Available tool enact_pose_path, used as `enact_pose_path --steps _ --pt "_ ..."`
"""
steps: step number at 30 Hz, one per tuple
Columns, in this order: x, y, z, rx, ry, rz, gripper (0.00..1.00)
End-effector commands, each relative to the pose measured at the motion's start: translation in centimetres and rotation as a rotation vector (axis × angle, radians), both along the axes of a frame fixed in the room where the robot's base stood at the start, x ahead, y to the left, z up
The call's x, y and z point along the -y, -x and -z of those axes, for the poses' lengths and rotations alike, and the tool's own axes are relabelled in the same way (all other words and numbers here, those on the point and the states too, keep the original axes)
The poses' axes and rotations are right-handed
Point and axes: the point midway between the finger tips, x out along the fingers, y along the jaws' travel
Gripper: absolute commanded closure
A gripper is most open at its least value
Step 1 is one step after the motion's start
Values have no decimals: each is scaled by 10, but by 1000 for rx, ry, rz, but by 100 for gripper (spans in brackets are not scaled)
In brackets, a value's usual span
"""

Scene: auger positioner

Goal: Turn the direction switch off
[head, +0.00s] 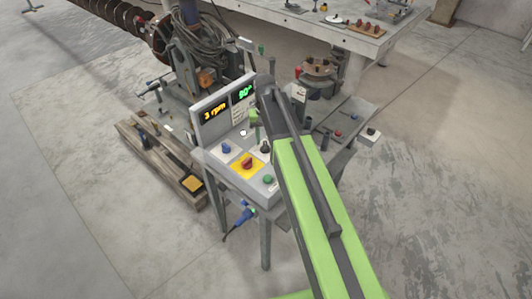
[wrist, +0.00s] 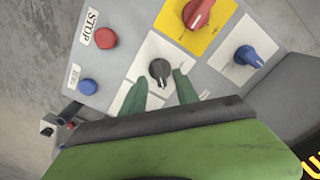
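A black rotary switch (wrist: 160,70) with a white pointer mark sits on a white label plate in the wrist view. Its label is too small to read, so I cannot confirm it is the direction switch. A black knob (head: 265,146) also shows on the control box (head: 208,140) in the head view. My gripper (wrist: 163,78) is open, its two green fingers on either side of the black switch in the picture. I cannot tell whether they touch it. In the head view my gripper (head: 254,122) is over the box, partly hidden by my arm.
Displays read 3 rpm (head: 214,113) and 90° (head: 245,92). A pallet (head: 160,165) lies left of the stand.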

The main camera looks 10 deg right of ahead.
Motion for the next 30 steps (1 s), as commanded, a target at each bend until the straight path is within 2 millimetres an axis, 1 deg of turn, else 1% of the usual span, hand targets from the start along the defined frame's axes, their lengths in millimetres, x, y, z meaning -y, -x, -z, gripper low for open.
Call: enact_pose_path --steps 1,3,6,14,22,30 --pt "0 0 20 0 0 0 64" --pt "0 0 28 0 0 0 64" --pt "0 0 32 0 0 1 64" --pt "1 0 30 0 0 1 64" --pt "1 0 30 0 0 2 99" --pt "2 0 30 0 0 1 100"
